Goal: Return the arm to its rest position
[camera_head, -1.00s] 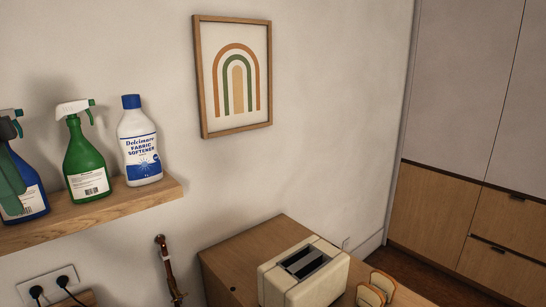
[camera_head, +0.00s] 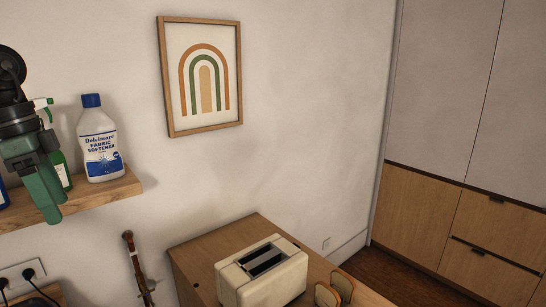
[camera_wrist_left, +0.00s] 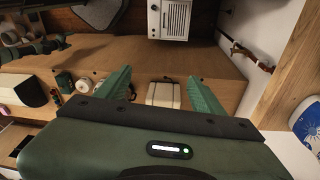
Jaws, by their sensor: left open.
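My left gripper (camera_head: 48,203) comes in from the left edge of the head view, fingers pointing down. It appears in front of the shelf and partly hides the green spray bottle (camera_head: 63,172). In the left wrist view its two green fingers (camera_wrist_left: 158,92) stand wide apart, with nothing held between them. The white fabric softener bottle (camera_head: 100,145) stands upright on the shelf, to the right of the gripper. My right gripper is not in view.
The wooden shelf (camera_head: 105,196) ends right of the softener. Below are a cream toaster (camera_head: 262,272) and bread slices (camera_head: 335,289) on a wooden surface (camera_head: 215,243). A woodwind instrument (camera_head: 138,268) is by the wall. A framed picture (camera_head: 205,75) hangs above. Wall space right of the shelf is clear.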

